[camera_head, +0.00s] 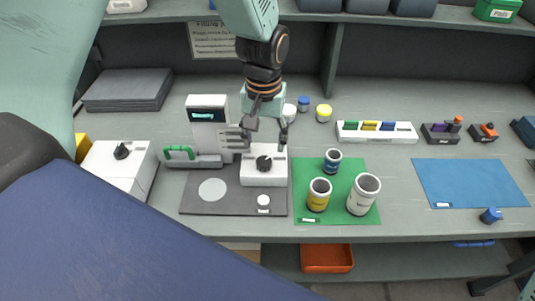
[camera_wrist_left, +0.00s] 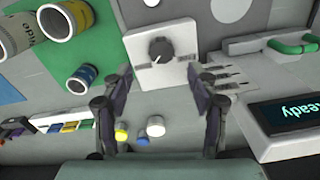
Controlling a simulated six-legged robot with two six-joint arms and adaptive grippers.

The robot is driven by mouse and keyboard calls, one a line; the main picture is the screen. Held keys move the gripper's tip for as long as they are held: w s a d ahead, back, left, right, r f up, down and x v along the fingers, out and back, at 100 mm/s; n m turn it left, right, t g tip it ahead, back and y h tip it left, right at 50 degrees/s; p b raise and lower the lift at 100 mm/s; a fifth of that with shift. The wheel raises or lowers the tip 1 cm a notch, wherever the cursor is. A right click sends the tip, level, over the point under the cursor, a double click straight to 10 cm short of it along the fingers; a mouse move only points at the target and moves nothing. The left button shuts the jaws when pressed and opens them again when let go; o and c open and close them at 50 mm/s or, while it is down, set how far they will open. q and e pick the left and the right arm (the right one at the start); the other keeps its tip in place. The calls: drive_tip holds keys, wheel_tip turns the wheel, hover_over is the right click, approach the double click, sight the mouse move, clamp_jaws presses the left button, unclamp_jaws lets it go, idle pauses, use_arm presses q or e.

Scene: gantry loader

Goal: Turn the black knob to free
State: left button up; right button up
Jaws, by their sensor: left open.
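A black knob (camera_head: 264,163) sits on a white box (camera_head: 262,178) on the dark grey mat. It also shows in the left wrist view (camera_wrist_left: 160,50), on its white plate, with a light mark on it. Any labels around it are too small to read. A second black knob (camera_head: 121,151) is on a white box (camera_head: 112,168) at the left. My left gripper (camera_head: 265,142) is open and empty, just behind and above the middle knob. In the left wrist view its fingers (camera_wrist_left: 163,85) stand apart, with the knob beyond and between them.
A device with a lit display (camera_head: 207,115) and a green handle (camera_head: 180,153) stands close left of the gripper. Cans (camera_head: 363,194) stand on a green mat (camera_head: 312,212) to the right. A white round piece (camera_head: 263,202) lies in front of the knob box. The blue mat (camera_head: 470,182) has free room.

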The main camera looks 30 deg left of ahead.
sight(264, 162)
use_arm(q)
drive_tip(key=f, duration=0.5)
drive_tip(key=shift+a+f, duration=0.2)
drive_tip(key=shift+f, duration=0.1)
drive_tip(key=shift+d+f, duration=0.2)
drive_tip(key=shift+f, duration=0.35)
drive_tip(key=shift+s+a, duration=0.15)
drive_tip(key=shift+s, duration=0.05)
drive_tip(key=shift+w+f, duration=0.1)
drive_tip(key=shift+c, duration=1.1)
drive_tip(key=shift+w, duration=0.1)
drive_tip(key=c, duration=0.7)
drive_tip(key=shift+c, duration=1.3)
use_arm(e)
drive_tip(key=shift+s+a, duration=0.2)
